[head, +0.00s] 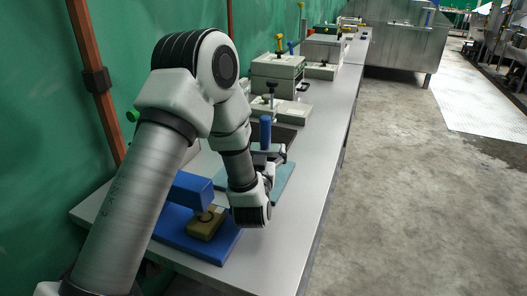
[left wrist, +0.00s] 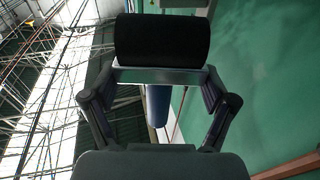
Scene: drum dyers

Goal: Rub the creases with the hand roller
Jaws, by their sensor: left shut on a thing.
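My left gripper (head: 265,160) is shut on the hand roller, whose blue handle (head: 265,131) stands up above it in the head view. In the left wrist view the black roller drum (left wrist: 160,40) and its metal frame (left wrist: 160,75) sit between the fingers, with the blue handle (left wrist: 157,105) behind. A teal flat piece (head: 283,182) lies on the grey bench under and beside the gripper. My forearm hides part of it, and creases cannot be made out. I cannot tell whether the drum touches it. My right gripper is out of view.
A blue stand (head: 190,190) with a tan block (head: 206,223) is close to my left wrist. Grey boxes with knobs (head: 277,75) stand farther along the bench (head: 335,110). A green wall borders the left; open floor lies right.

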